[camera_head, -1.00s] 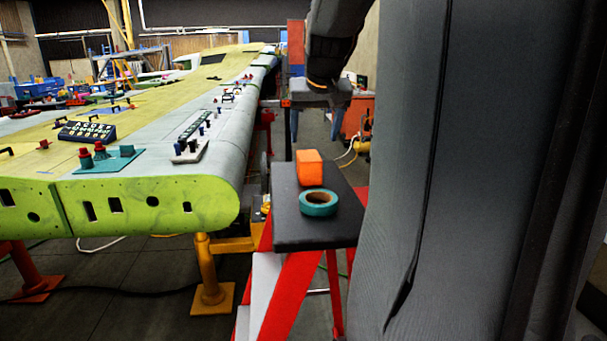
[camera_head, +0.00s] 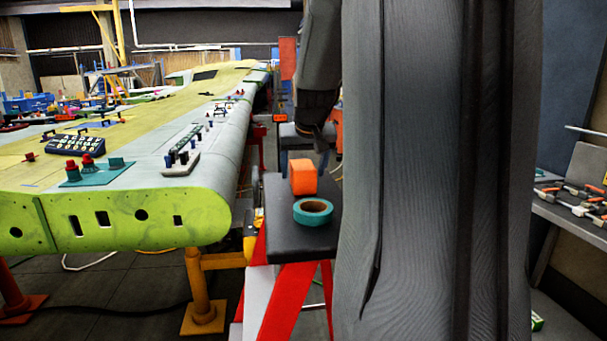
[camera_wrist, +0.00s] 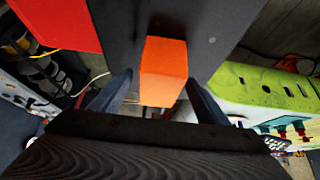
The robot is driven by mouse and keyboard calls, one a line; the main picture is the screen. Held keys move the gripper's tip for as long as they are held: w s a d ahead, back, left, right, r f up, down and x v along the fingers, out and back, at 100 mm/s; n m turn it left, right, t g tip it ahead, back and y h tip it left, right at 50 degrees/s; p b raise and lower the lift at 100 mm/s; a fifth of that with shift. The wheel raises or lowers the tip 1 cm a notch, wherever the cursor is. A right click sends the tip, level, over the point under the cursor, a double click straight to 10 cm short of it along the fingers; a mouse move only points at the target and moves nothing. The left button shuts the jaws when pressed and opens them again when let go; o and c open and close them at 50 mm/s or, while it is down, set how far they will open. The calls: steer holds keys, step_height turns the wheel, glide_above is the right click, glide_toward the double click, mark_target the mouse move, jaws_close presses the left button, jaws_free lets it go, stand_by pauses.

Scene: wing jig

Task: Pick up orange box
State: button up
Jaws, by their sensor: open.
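The orange box (camera_head: 303,177) stands on the dark top (camera_head: 276,239) of a red stepladder, behind a teal tape roll (camera_head: 313,211). In the wrist view the orange box (camera_wrist: 163,71) shows between the two fingers of my gripper (camera_wrist: 158,88). The fingers are apart, with a gap to the box on each side, and the gripper is empty. In the head view my arm hangs just beyond the box, and the gripper's fingertips are hard to make out there.
A long wing panel (camera_head: 222,130) with a lime-green end (camera_head: 120,222) lies left of the stepladder. It carries several devices, including a dark blue keypad box (camera_head: 76,143). A shelf with several tools (camera_head: 585,205) is at the right. My grey body fills the middle.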

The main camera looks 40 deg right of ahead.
steer(key=shift+p+x, duration=0.35)
steer(key=shift+x, duration=1.05)
steer(key=c, duration=1.3)
steer(key=shift+r, duration=0.15)
